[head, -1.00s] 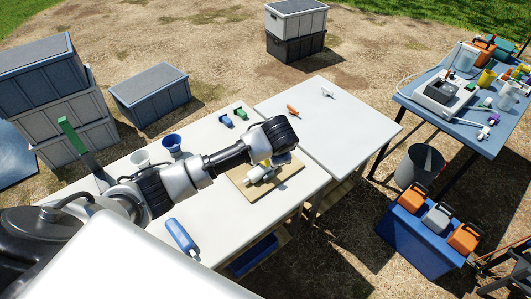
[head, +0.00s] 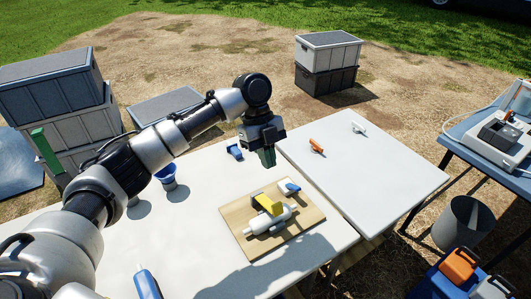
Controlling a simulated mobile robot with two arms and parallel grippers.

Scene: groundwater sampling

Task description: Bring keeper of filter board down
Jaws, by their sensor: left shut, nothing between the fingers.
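The filter board (head: 242,228) is a tan plate on the white table. A white cylinder (head: 268,221) lies on it. A yellow block (head: 266,204), which looks like the keeper, stands up slantwise at the cylinder. A small blue-and-white part (head: 289,188) lies at the board's far corner. My left gripper (head: 267,157) points down beyond the board's far edge, apart from the yellow block. Its fingers are shut and empty; they look dark green and small here. My right gripper is out of view.
On the near table are a blue cup (head: 168,178), a blue clip (head: 234,152) and a blue bottle (head: 147,284). The adjoining white table (head: 370,175) holds an orange tool (head: 316,146) and a white one (head: 358,128), with wide clear room.

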